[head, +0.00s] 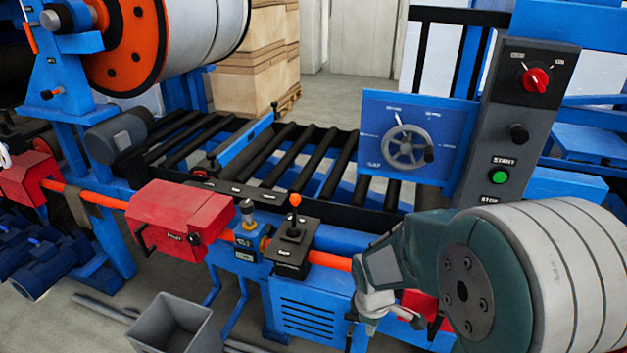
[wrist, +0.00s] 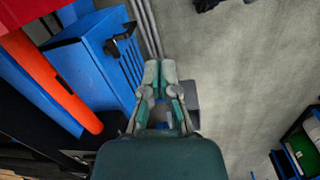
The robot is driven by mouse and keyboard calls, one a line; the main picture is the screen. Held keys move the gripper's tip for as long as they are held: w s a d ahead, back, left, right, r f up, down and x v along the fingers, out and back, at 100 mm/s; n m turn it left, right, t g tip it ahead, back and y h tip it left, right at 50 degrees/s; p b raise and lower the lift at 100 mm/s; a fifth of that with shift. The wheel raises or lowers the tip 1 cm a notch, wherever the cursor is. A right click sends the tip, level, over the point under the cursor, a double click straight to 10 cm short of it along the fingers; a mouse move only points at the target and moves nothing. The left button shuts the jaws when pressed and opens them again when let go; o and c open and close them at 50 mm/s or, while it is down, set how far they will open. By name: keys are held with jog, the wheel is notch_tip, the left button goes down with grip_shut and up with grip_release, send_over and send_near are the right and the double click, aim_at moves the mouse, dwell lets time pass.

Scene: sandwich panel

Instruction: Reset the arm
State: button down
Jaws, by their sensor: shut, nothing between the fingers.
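My gripper (wrist: 159,68) is shut with nothing in it, its two grey-green fingers together in the wrist view. It points down toward the grey floor beside a blue machine cabinet. In the head view my gripper (head: 368,322) is at the lower middle right, in front of the blue machine base, and my large arm joint covers the lower right corner. Part of the machine behind my arm is hidden.
A control post with a red knob (head: 535,80) and green button (head: 498,177) stands at right. A handwheel (head: 408,147), joystick (head: 294,228) and red box (head: 182,218) line the machine. A grey bin (head: 176,325) stands on the floor. An orange bar (wrist: 50,80) runs close by.

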jog(key=s+d+r+m+t, duration=0.1)
jog(key=s+r+m+t, duration=0.1)
jog(key=s+r+m, duration=0.4)
jog(key=s+d+r+m+t+y, duration=0.1)
jog(key=s+r+m, duration=0.5)
jog(key=r, duration=0.9)
jog(key=shift+s+d+r+t, duration=0.25)
jog(key=shift+s+d+t, duration=0.3)
jog(key=shift+s+t, duration=0.55)
jog(key=c, duration=1.3)
grip_release()
jog(key=shift+w, duration=0.1)
jog(key=shift+c, duration=0.2)
